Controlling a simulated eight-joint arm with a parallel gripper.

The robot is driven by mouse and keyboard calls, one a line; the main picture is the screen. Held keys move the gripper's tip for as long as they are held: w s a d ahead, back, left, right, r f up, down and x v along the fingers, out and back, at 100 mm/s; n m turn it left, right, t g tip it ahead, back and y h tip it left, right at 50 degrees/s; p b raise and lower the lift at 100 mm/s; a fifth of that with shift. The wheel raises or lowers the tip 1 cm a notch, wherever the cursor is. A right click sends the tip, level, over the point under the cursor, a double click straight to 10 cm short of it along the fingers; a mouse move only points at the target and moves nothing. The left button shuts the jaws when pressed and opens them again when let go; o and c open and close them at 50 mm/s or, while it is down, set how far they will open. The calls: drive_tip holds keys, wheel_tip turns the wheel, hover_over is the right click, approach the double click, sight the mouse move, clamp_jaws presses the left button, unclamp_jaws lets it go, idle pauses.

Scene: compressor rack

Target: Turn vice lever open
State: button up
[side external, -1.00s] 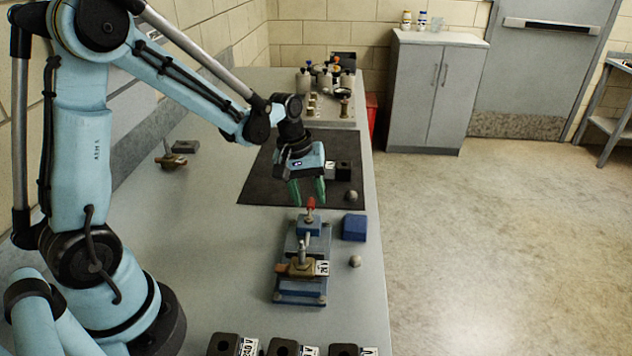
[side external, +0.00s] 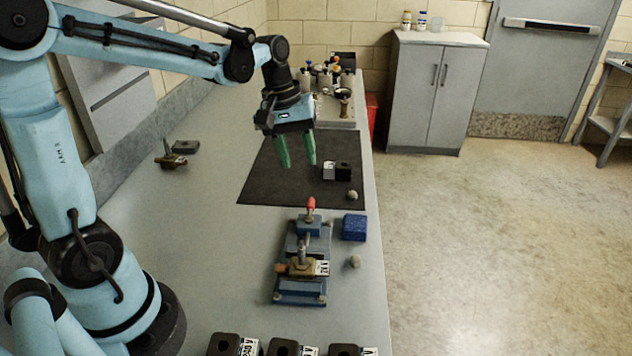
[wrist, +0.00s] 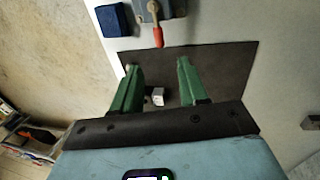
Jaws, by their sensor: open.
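The vice (side external: 303,260) is a blue and grey fixture on the bench, with a brass-coloured part with a white label (side external: 308,267) in it. Its lever has a red tip (side external: 311,204) that stands up at the vice's far end. In the wrist view the red lever tip (wrist: 158,36) shows at the top, beyond my fingertips. My gripper (side external: 299,165) is open and empty, with green fingers pointing down. It is above the dark mat, higher than the lever and apart from it. The gripper's fingers also show in the wrist view (wrist: 157,64).
A blue block (side external: 354,228) and a small grey ball (side external: 355,262) lie right of the vice. Small blocks (side external: 337,171) and another ball (side external: 352,195) are on the dark mat (side external: 265,185). Several dark labelled blocks (side external: 285,347) line the near edge. Bench left of the vice is clear.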

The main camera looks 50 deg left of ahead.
drive_tip(key=shift+s+a+r, duration=0.15)
drive_tip(key=shift+r, duration=0.85)
drive_tip(key=s+d+f+m+t+y, duration=0.1)
drive_tip(key=s+d+m+t, duration=0.4)
drive_tip(key=s+m, duration=0.3)
drive_tip(key=shift+s+d+f+m+t+y, duration=0.25)
drive_tip(key=shift+d+m+t+y, duration=0.05)
drive_tip(key=shift+d+m, duration=0.35)
